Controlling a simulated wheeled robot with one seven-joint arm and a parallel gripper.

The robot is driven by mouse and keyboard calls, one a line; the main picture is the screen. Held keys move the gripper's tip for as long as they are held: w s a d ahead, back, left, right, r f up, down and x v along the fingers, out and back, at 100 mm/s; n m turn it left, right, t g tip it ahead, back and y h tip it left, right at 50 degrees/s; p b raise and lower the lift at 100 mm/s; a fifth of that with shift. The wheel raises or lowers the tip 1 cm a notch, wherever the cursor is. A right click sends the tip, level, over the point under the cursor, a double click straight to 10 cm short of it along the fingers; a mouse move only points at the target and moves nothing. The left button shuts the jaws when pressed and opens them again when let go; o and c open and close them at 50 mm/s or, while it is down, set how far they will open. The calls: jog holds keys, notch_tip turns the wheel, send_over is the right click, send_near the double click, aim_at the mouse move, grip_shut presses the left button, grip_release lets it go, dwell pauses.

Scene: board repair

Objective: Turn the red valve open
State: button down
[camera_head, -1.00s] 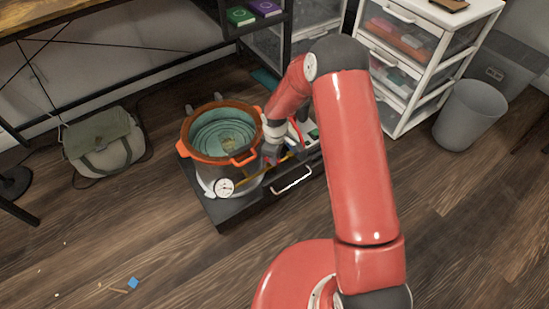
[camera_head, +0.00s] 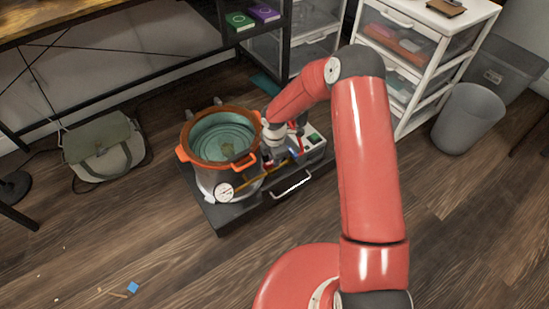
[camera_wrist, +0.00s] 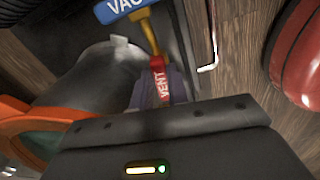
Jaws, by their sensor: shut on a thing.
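The red valve handle (camera_wrist: 158,82), marked VENT, is in the wrist view, just beyond the dark gripper body. My gripper (camera_wrist: 160,98) is shut on this red handle; the gripper body hides its lower end and much of the fingers. A blue handle (camera_wrist: 124,9), marked VAC, sits above it on a brass pipe (camera_wrist: 149,36), clear of the gripper. In the head view, my gripper (camera_head: 277,152) is low at the right side of the orange-rimmed pot (camera_head: 184,137). The blue handle (camera_head: 294,153) shows beside it; the red handle is hard to make out there.
The pot stands on a dark base (camera_head: 218,215) with a round gauge (camera_head: 224,192) in front. A pump box with a green switch (camera_head: 314,138) is to the right. A bag (camera_head: 103,150) lies left; drawers and a grey bin (camera_head: 468,118) stand right.

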jog(key=shift+w+n, duration=0.1)
jog(key=shift+n, duration=0.5)
jog(key=c, duration=1.4)
grip_release()
jog(key=shift+o, duration=0.2)
jog(key=shift+r, duration=0.15)
notch_tip(320, 180, up, 8)
jog(key=shift+f+p, duration=0.25)
jog(key=shift+p, duration=0.2)
